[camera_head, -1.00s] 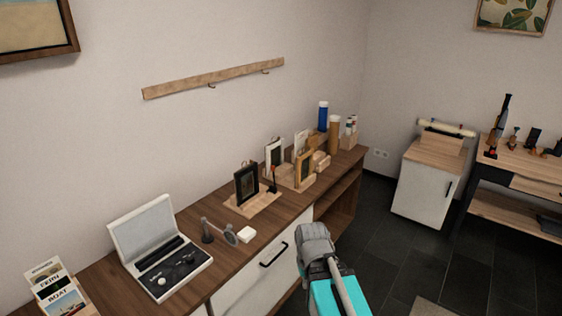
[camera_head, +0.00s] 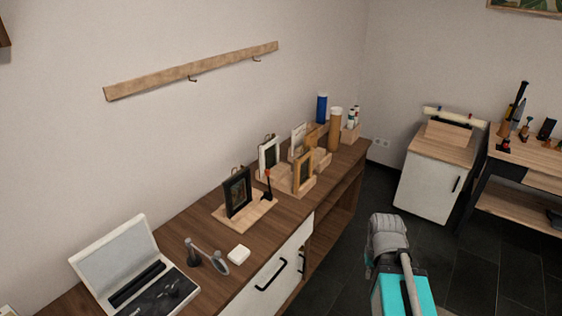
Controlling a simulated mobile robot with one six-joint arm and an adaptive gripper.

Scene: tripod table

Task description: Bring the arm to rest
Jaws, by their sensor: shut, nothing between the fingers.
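A grey, rounded part of my own arm (camera_head: 388,238) shows at the lower middle right, in front of the counter, over the dark floor. A grey link runs down from it beside a teal part of my body. No fingertips show in this view, so my gripper is not seen. Nothing held can be seen.
A brown wooden counter (camera_head: 214,220) runs along the wall. It bears an open case (camera_head: 118,256), a small grey stand (camera_head: 205,258), a white block (camera_head: 239,254), picture frames on wooden bases and bottles. A white cabinet (camera_head: 425,187) and a workbench stand right. Dark floor lies open between.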

